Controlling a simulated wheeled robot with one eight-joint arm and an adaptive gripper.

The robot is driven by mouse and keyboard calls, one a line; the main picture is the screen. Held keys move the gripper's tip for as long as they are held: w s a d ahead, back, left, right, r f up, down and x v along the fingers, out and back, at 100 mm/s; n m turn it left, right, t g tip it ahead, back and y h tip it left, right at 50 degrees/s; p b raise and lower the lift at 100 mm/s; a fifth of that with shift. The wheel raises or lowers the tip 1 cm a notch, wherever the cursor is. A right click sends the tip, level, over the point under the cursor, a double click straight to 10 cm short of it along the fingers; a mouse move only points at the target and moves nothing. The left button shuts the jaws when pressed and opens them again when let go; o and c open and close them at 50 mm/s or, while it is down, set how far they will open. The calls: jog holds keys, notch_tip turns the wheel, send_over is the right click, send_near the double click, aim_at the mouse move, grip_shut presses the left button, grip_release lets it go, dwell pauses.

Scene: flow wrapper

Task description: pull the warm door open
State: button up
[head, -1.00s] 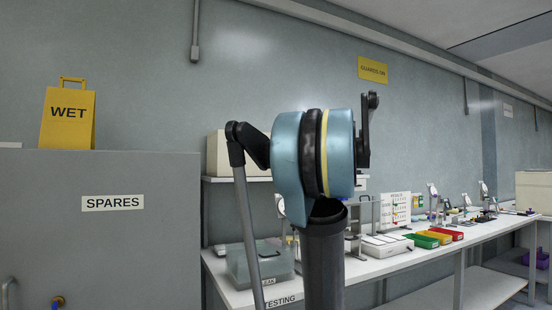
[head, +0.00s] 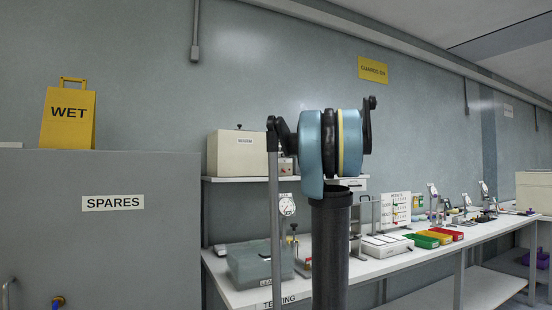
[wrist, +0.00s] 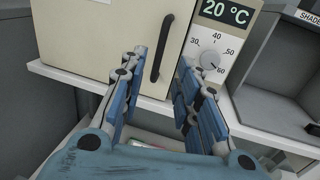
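The warm door (wrist: 100,40) is the cream front of a small cabinet with a dark upright bar handle (wrist: 162,48), and it looks shut. Beside it in the wrist view is a panel with a 20 °C display (wrist: 226,12) and a dial (wrist: 209,60). My gripper (wrist: 162,62) is open, with its blue fingers on either side of the handle's lower part in the picture. I cannot tell whether the handle is between the fingertips or still beyond them. In the head view a cream box (head: 238,153), likely this cabinet, stands on the shelf; my gripper is hidden there.
The cabinet stands on a white shelf (wrist: 75,76). A grey open-fronted box (wrist: 275,75) marked SHADE stands to its right. Below, the bench holds a clear bin (head: 258,266), a gauge (head: 287,206) and trays. A grey SPARES cabinet (head: 150,240) is at left.

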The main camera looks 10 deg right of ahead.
jog(key=x, duration=0.7)
jog(key=shift+w+a, duration=0.2)
jog(key=shift+w, duration=0.1)
jog(key=shift+c, duration=0.6)
grip_shut()
